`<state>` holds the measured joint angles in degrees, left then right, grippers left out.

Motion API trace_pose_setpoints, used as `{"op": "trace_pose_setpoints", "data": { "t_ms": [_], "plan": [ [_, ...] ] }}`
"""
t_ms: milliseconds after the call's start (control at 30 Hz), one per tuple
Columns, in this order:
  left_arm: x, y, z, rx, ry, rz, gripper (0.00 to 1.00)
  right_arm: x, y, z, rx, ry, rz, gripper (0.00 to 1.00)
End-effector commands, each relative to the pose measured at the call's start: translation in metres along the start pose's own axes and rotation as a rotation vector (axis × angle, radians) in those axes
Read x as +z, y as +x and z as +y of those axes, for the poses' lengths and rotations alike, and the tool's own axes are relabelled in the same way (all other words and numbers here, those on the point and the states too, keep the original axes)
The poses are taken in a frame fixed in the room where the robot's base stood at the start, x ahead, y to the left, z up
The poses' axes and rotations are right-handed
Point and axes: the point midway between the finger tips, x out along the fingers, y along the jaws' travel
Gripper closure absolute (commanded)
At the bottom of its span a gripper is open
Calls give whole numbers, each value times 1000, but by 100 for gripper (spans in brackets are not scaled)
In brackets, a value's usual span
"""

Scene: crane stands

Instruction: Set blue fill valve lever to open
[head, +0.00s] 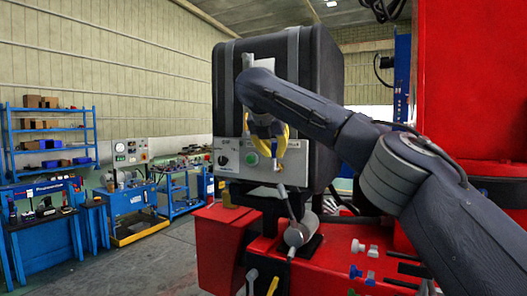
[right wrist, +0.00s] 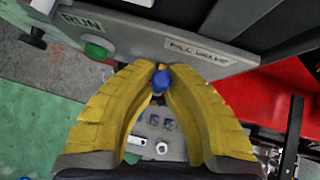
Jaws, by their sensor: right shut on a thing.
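My right gripper (head: 277,160) has yellow fingers and reaches from the right to the front of the grey control panel (head: 232,158). In the right wrist view its fingertips (right wrist: 160,72) are closed around a small blue lever (right wrist: 161,83). The lever sits just below the panel edge that carries a label (right wrist: 197,52), which seems to read "FILL VALVE". The fingers hide part of the lever, so its exact angle is hard to tell. In the head view I cannot make out this lever behind the gripper. My left gripper is not in view.
A green button (head: 251,158) is close to the left of my fingers. A black tank (head: 325,90) stands behind my arm. The red machine body (head: 222,235) carries other small levers, including a blue one (head: 355,271).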

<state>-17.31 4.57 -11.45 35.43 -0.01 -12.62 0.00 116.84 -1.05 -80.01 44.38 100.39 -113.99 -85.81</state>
Motion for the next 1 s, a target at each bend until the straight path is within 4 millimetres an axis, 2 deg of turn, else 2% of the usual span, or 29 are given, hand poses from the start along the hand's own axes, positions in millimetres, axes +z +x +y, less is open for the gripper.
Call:
{"op": "trace_pose_setpoints", "data": {
  "t_ms": [100, 467, 500, 733, 1000],
  "plan": [
    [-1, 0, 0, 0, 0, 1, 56, 3, 2, -6, -15, 1, -1, 100],
    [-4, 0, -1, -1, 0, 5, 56, 4, 2, -8, -19, 0, -2, 100],
    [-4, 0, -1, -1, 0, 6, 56, 4, 2, -8, -19, 0, -2, 88],
    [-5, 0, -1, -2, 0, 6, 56, 3, 1, -6, -17, -2, -1, 61],
    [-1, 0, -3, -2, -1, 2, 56, 2, 0, -6, -15, -3, 0, 60]
  ]
}}
